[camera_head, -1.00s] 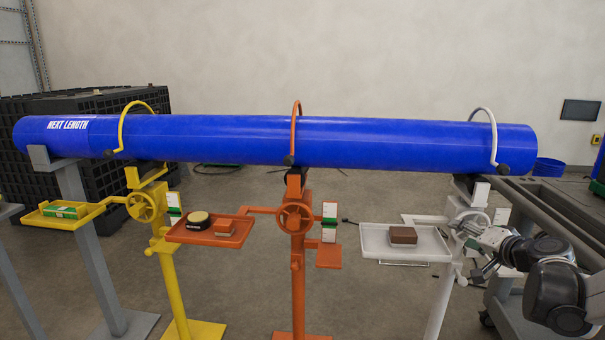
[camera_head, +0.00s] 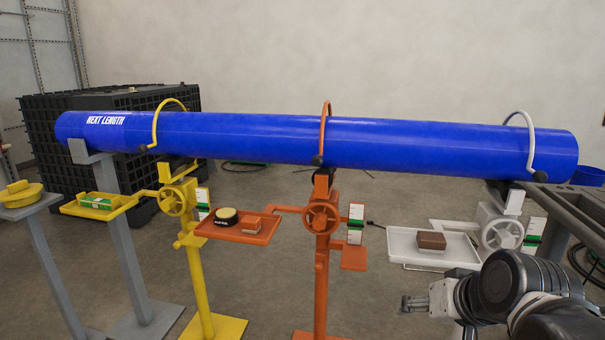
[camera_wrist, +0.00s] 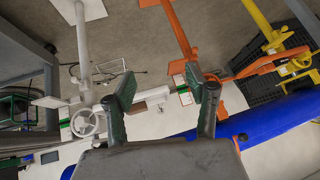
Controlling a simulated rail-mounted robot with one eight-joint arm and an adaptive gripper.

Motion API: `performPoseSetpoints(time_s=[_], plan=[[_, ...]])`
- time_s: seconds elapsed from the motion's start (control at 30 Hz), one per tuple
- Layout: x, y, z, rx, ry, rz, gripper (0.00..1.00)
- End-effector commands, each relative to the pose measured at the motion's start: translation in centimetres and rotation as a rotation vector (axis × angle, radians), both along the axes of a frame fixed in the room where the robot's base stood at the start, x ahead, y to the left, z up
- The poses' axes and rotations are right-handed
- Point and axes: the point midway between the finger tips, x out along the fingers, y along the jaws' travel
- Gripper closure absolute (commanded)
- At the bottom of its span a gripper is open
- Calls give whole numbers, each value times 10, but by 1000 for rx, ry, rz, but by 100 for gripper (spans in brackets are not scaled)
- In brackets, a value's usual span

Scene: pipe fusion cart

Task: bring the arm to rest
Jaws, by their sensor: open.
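My gripper (camera_head: 414,303) is at the lower right of the head view, in front of and below the white tray (camera_head: 400,258). It points left, apart from the stands. In the wrist view, the two fingers of my gripper (camera_wrist: 160,84) stand wide apart, and I see nothing held between them. My arm's dark wrist and links fill the lower right corner of the head view and hide the lower part of the white stand (camera_head: 500,233).
A long blue pipe (camera_head: 400,145) rests across the yellow (camera_head: 188,240), orange (camera_head: 320,250) and white stands. A grey cart (camera_head: 560,205) is at the right. Open floor lies between the stands.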

Motion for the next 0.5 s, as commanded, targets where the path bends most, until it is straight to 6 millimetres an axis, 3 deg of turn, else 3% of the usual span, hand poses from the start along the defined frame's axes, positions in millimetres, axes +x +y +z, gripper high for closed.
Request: performPoseSetpoints(time_s=[0.1,0.4,0.5], plan=[[-27,10,-6,-63,25,34,49],[-71,16,-17,-187,58,83,49],[-71,14,1,-193,60,81,49]])
